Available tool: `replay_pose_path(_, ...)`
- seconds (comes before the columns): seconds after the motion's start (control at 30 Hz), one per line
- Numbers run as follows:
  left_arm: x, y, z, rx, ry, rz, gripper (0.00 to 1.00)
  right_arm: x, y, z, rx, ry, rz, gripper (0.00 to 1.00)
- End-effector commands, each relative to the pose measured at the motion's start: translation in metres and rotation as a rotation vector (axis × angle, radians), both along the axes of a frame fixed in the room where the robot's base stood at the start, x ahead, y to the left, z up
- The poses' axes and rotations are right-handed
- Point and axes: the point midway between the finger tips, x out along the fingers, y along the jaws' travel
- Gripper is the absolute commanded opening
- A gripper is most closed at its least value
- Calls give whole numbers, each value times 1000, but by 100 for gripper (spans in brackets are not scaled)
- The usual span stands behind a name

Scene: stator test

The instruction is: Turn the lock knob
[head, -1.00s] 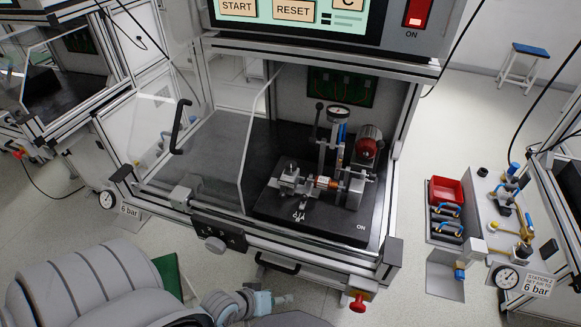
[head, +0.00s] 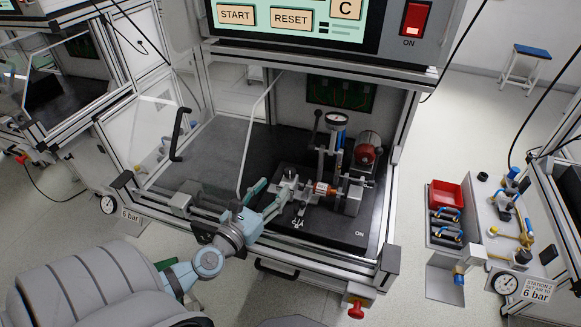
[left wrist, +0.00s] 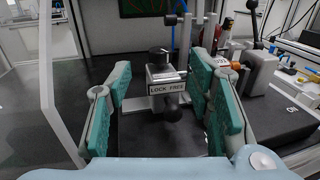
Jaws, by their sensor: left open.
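The label LOCK FREE sits on a small metal block (left wrist: 165,76) in the left wrist view. A dark round knob (left wrist: 172,108) shows just below the label, and a black cap tops the block. The block also shows in the head view (head: 288,177), at the left end of the test fixture. My left gripper (head: 268,197) is open, its teal fingers reaching over the front edge of the bench towards the block. In the left wrist view the block and knob appear between the two spread fingers (left wrist: 160,108), with no clear contact. My right gripper is not seen.
A dark base plate (head: 345,232) carries the fixture, with a dial gauge (head: 337,119) and a red motor (head: 367,150). A clear guard with a black handle (head: 178,135) stands at the left. The screen housing overhangs above.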

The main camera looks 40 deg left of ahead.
Motion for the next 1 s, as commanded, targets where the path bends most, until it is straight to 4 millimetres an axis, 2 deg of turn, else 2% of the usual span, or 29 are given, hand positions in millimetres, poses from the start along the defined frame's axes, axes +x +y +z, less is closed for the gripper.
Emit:
replay_pose_path(0.03,14,1,5,-1,-6,2,47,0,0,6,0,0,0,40)
replay_pose_path(0.2,54,6,3,0,-4,1,47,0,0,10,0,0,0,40)
replay_pose_path(0.4,84,8,1,3,-2,-1,47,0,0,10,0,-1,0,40)
replay_pose_path(0.53,92,9,1,3,-1,-2,47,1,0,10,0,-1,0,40)
replay_pose_path(0.77,92,9,1,3,0,-3,47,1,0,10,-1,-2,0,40)
replay_pose_path(0.87,92,9,1,3,-1,-3,34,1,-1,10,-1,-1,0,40)
replay_pose_path(1.0,92,9,1,4,0,-3,12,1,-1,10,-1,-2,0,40)
